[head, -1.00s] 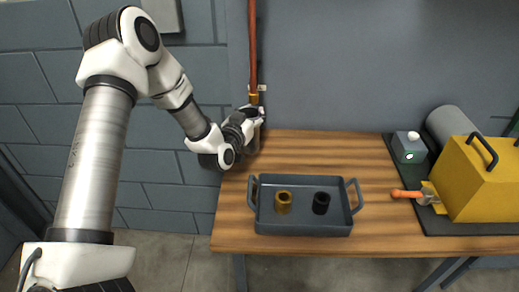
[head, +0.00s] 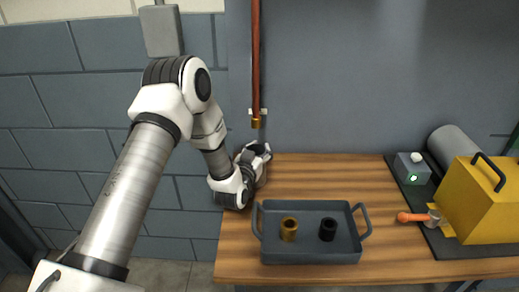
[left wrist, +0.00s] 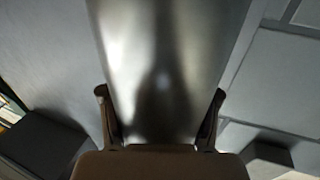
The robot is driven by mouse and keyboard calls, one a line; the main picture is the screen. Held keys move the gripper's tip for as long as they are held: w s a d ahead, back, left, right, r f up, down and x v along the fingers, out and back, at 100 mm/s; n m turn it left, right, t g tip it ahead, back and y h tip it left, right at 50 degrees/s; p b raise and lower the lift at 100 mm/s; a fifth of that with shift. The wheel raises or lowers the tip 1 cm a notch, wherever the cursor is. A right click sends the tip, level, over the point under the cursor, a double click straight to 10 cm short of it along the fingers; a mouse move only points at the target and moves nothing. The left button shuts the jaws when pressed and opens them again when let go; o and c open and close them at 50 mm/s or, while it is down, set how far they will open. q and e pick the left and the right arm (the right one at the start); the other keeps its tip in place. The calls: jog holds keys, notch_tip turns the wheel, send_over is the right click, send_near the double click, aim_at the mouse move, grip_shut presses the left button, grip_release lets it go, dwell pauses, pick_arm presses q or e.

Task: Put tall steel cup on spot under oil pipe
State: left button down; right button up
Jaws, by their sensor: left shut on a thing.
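The tall steel cup (left wrist: 165,60) fills the middle of the left wrist view as a shiny grey wall. My left gripper (left wrist: 160,94) is shut on it, one finger on each side. In the head view my left gripper (head: 259,158) is at the back left corner of the table, just below the oil pipe (head: 256,60) and its brass end (head: 256,122). The gripper hides most of the cup there. The spot under the pipe is hidden too, and I cannot tell whether the cup touches the table. My right gripper is not in view.
The wooden table (head: 315,176) is bare behind a grey tray (head: 311,257), which holds a brass bushing (head: 289,229) and a black one (head: 327,230). At right are a small button box (head: 411,170), an orange-handled tool (head: 412,217) and a yellow casing (head: 485,205).

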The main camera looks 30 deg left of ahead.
pick_arm(q)
jog(key=shift+w+f, duration=0.1)
jog(key=shift+f, duration=0.05)
jog(key=shift+f, duration=0.15)
jog(key=shift+c, duration=1.3)
grip_release()
jog(key=shift+r, duration=0.25)
jog(key=shift+s+d+f, duration=0.1)
jog(key=shift+s+f, duration=0.05)
jog(key=shift+s, duration=0.2)
jog(key=b+v, duration=0.1)
jog(key=v, duration=1)
jog(key=shift+s+b, duration=0.2)
jog(key=shift+b, duration=0.15)
jog(key=shift+d, duration=0.1)
